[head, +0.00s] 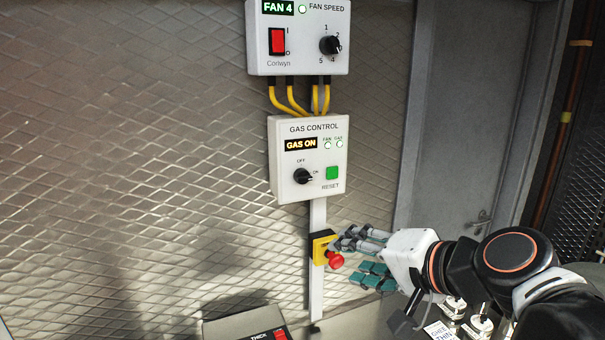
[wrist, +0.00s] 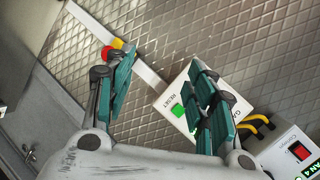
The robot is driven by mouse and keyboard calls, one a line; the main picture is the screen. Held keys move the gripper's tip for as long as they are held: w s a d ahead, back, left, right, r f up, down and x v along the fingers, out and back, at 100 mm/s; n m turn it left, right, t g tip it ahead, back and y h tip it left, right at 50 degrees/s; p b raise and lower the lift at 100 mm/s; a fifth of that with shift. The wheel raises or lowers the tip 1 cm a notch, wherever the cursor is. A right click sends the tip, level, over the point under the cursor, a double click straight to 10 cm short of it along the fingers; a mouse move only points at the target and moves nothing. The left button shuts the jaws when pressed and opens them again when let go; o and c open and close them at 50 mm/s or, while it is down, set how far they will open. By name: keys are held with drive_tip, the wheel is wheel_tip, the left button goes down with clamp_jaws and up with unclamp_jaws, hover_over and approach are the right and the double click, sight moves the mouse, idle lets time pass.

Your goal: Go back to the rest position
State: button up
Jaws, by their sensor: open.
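My gripper (head: 362,258) is open and empty in front of the panelled wall, at the lower right of the head view. Its green-padded fingers stand apart in the wrist view (wrist: 162,95). In the head view it is beside the red emergency button (head: 335,260) on its yellow box; I cannot tell whether they touch. The gas control box (head: 308,185) is above it, with "GAS ON" on its display, its green fan and gas lamps lit and a green reset button (head: 332,172). The box also shows in the wrist view (wrist: 176,119), partly behind a finger.
The fan speed box (head: 298,58) above reads "FAN 4". Yellow cables (head: 288,98) join the two boxes. A grey door (head: 465,130) stands at the right. A grey device with a red switch (head: 245,328) is at the bottom. The wall at the left is clear.

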drive_tip(key=s+d+f+n+g+h+b, duration=0.1)
drive_tip(key=s+d+f+n+h+b, duration=0.1)
drive_tip(key=f, duration=0.7)
drive_tip(key=s+d+f+n+g+h+b, duration=0.1)
drive_tip(key=s+d+f+n+h+b, duration=0.1)
drive_tip(key=f, duration=0.8)
drive_tip(key=s+d+f+n+g+h+b, duration=0.1)
drive_tip(key=s+d+f+n+h+b, duration=0.1)
drive_tip(key=s+d+f+b, duration=0.3)
wheel_tip(320, 180, down, 4)
drive_tip(key=d+h+b, duration=0.1)
drive_tip(key=b, duration=0.2)
drive_tip(key=shift+s+d+f+n+b, duration=0.2)
drive_tip(key=shift+s+d+n+b, duration=0.05)
drive_tip(key=shift+d+n+b, duration=0.15)
